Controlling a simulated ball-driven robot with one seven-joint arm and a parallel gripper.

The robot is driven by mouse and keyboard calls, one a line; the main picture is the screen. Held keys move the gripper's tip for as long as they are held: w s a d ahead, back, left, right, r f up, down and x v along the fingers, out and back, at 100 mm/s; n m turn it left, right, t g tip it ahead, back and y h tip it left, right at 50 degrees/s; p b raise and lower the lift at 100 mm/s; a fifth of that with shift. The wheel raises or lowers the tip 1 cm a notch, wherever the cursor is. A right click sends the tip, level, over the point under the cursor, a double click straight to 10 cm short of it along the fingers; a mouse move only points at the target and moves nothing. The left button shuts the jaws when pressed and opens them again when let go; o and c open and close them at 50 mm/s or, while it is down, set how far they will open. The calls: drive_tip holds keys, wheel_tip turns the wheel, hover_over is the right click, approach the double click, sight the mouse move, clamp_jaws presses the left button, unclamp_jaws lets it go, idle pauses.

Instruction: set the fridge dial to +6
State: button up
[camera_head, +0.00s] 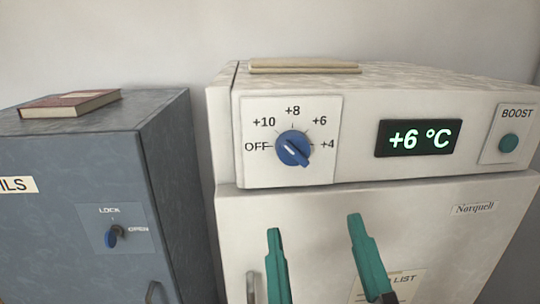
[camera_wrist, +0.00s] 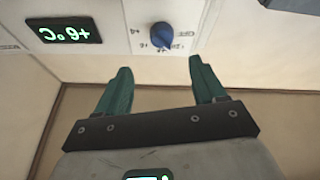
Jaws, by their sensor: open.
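The white fridge (camera_head: 300,215) has a blue dial (camera_head: 294,148) on a pale plate marked OFF, +10, +8, +6 and +4. A white line on the knob slants from upper left to lower right; I cannot tell which end points. The lit display (camera_head: 418,138) reads +6 °C. In the wrist view, turned upside down, the dial (camera_wrist: 162,36) and display (camera_wrist: 64,31) show beyond the fingertips. My gripper (camera_head: 314,222) has two green fingers spread apart, below the dial in the head view and apart from it. In the wrist view my gripper (camera_wrist: 160,64) is empty.
A BOOST button (camera_head: 508,143) sits right of the display. A vertical handle (camera_head: 251,287) is on the fridge door. A grey-blue cabinet (camera_head: 165,140) with a LOCK/OPEN knob (camera_head: 114,236) stands at left, a red book (camera_head: 70,104) on top. A beige slab (camera_head: 304,66) lies on the fridge.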

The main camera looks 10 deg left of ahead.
sight(296, 160)
drive_tip(key=p+x, duration=0.2)
drive_tip(key=x, duration=0.2)
drive_tip(key=p+x, duration=0.2)
drive_tip(key=x, duration=0.3)
drive_tip(key=shift+w+a+r, duration=0.1)
drive_tip(key=shift+a+r, duration=0.1)
drive_tip(key=shift+a, duration=0.1)
drive_tip(key=shift+w+a+r+p, duration=0.15)
drive_tip(key=shift+w+p, duration=0.25)
drive_tip(key=shift+w, duration=0.2)
drive_tip(key=c, duration=1)
drive_tip(key=shift+c, duration=0.2)
